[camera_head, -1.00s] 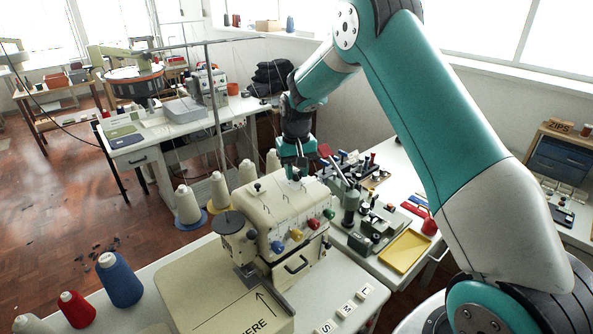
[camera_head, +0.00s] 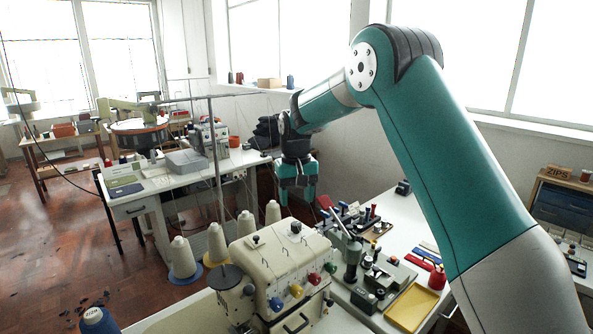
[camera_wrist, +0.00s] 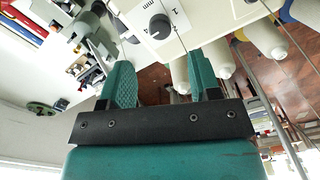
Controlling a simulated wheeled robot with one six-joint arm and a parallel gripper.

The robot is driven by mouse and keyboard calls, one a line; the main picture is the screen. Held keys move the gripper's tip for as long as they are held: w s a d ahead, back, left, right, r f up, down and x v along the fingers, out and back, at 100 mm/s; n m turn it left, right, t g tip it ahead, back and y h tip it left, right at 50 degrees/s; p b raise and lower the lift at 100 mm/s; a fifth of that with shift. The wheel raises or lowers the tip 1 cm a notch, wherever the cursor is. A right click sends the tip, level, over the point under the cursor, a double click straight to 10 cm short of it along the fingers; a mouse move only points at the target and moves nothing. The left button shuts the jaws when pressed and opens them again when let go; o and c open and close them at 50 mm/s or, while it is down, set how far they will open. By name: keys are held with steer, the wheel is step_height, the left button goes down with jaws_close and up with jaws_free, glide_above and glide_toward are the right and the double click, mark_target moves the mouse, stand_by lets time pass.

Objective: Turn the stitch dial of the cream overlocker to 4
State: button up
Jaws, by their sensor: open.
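The cream overlocker (camera_head: 262,262) stands on the table in the lower middle of the head view. Its round black stitch dial (camera_head: 295,228) is on the top near the back right.
Thread cones (camera_head: 217,243) stand left of and behind the overlocker, by an upright thread pole (camera_head: 216,150). Blue, yellow, red and green knobs are on its front. A bench with small metal fixtures (camera_head: 372,272) and a yellow tray (camera_head: 412,307) is close on the right.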

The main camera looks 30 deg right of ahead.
step_height(320, 180, up, 10)
steer(key=b, duration=0.1)
steer(key=shift+f, duration=0.15)
stand_by(0.4)
